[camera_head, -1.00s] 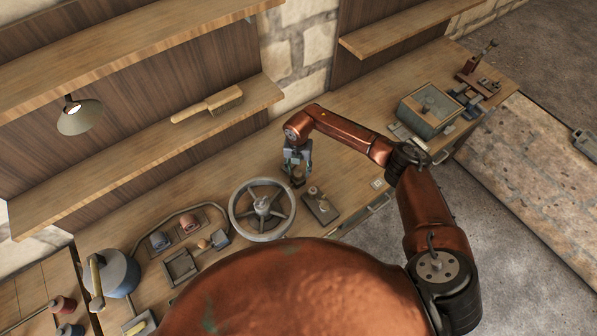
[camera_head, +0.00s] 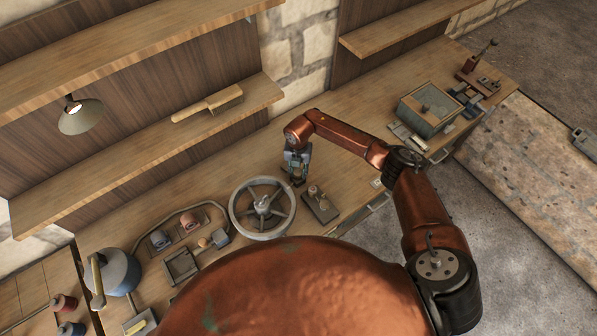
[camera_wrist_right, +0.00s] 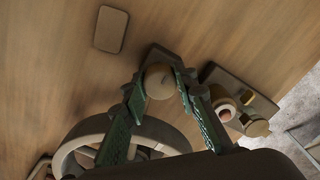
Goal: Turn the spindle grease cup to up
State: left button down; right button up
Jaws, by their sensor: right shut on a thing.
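The cup sits on a dark base (camera_wrist_right: 160,55) on the bench, with a finger on either side. In the head view the gripper largely hides the cup, and I cannot tell which way it is turned. My left gripper is not in view.
A small dark plate with round knobs (camera_head: 320,205) stands close to the right of the gripper. The wheel is close on its left. A green-grey box (camera_head: 425,112) is farther right. The bench (camera_head: 345,165) between is largely clear.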

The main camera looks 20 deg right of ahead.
jog(key=shift+c, duration=1.1)
jog(key=n+b, duration=0.3)
jog(key=shift+f, duration=0.15)
jog(key=n+b, duration=0.5)
jog(key=n, duration=0.1)
jog(key=shift+b, duration=0.3)
jog(key=n+b, duration=0.3)
jog(key=n, duration=0.1)
jog(key=shift+n+b, duration=0.35)
jog(key=shift+n, duration=0.05)
jog(key=shift+n+b, duration=1.4)
jog(key=shift+n, duration=0.7)
